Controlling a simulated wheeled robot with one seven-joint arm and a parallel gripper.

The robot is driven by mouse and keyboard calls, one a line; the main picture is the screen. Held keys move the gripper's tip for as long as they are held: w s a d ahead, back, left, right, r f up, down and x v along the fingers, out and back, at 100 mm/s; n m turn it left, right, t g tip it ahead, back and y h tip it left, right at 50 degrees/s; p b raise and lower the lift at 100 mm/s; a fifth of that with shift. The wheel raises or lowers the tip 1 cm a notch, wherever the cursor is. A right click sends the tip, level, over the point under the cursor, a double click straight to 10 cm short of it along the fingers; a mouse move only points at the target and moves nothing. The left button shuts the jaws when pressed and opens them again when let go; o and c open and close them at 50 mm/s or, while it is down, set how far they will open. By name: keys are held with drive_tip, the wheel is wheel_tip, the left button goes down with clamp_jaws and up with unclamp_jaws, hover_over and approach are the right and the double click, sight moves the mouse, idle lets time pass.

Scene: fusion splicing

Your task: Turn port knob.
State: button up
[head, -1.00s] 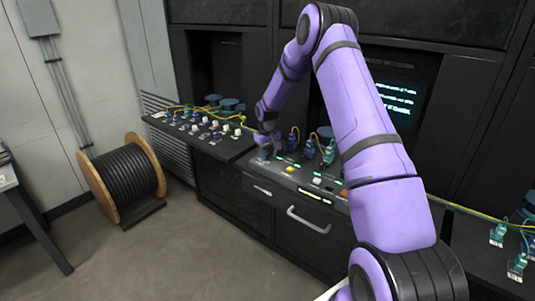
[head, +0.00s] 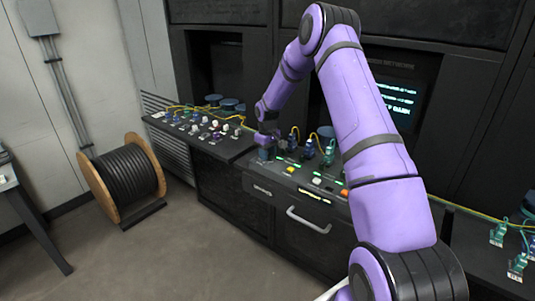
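My gripper (head: 266,150) is at the left end of the console (head: 258,184), pointing down at its top. It is small and dark in the head view, and I cannot tell whether its fingers are open or shut. A port knob cannot be made out clearly; the spot under my gripper is hidden by the gripper itself. Blue and green connectors (head: 309,148) with yellow cables stand upright on the console to the right of my gripper. Green lights, a white button (head: 317,181) and an orange button show on the console top.
A lower panel (head: 217,148) with several white and blue plugs extends to the left. A lit screen (head: 400,98) stands behind my arm. A cable spool (head: 125,180) sits on the floor at left. Green connectors (head: 517,263) stand at far right. The floor in front is clear.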

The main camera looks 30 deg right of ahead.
drive_tip(key=o, duration=0.4)
drive_tip(key=shift+r, duration=0.1)
wheel_tip(320, 180, up, 11)
drive_tip(key=shift+f, duration=0.15)
idle(0.6)
